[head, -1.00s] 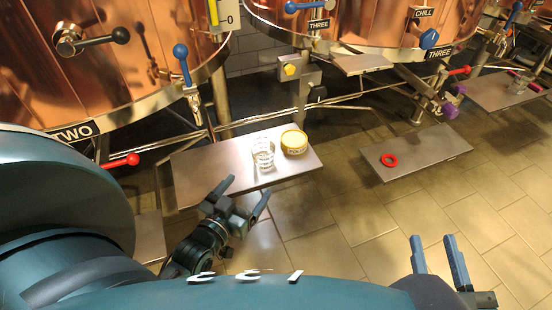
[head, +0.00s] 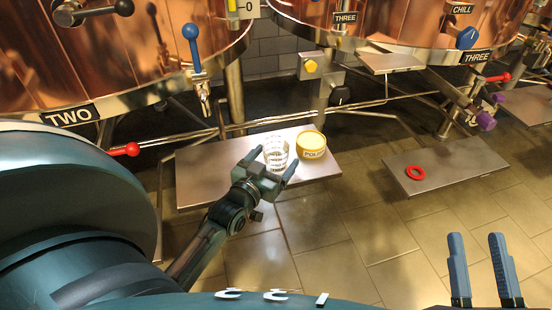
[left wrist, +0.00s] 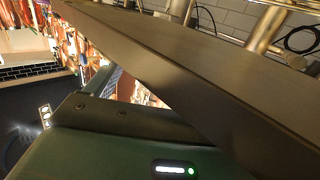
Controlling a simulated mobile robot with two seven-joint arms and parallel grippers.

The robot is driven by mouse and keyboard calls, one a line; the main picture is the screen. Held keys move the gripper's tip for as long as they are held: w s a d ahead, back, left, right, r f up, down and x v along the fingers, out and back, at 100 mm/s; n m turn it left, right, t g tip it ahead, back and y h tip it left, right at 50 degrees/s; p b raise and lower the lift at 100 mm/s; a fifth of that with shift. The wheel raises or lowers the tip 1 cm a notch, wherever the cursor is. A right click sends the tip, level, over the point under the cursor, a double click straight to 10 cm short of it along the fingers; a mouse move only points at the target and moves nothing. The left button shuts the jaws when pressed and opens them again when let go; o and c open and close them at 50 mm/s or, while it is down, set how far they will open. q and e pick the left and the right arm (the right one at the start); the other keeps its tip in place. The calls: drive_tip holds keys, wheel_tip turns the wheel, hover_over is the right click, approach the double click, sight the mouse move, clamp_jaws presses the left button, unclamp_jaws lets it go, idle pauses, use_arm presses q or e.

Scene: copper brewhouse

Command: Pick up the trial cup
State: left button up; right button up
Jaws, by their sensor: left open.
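The trial cup, a clear cup with dark markings (head: 276,147), stands upright on a metal shelf (head: 200,178) below the copper vessels. My left gripper (head: 276,158) is open at the near side of the cup, with one finger to its left and one to its right. I cannot tell whether the fingers touch it. The gripper covers the cup's lower near part. In the left wrist view the shelf's dark edge (left wrist: 190,75) fills much of the picture, and I cannot make out the cup. My right gripper (head: 482,238) is open and empty at lower right.
A red-handled valve (head: 126,150) sticks out at left. The tiled floor between the shelves is clear.

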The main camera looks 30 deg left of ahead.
use_arm(q)
drive_tip(key=w, duration=0.2)
drive_tip(key=w+b, duration=0.1)
drive_tip(key=shift+a+f, duration=0.25)
drive_tip(key=shift+w+r, duration=0.1)
drive_tip(key=shift+w, duration=0.35)
use_arm(e)
drive_tip(key=r+n+y, duration=0.1)
drive_tip(key=r+n+t+y, duration=0.1)
drive_tip(key=shift+w+d+r, duration=0.2)
drive_tip(key=shift+w+r, duration=0.1)
drive_tip(key=shift+w, duration=0.05)
use_arm(q)
drive_tip(key=shift+c, duration=0.5)
drive_tip(key=c, duration=0.9)
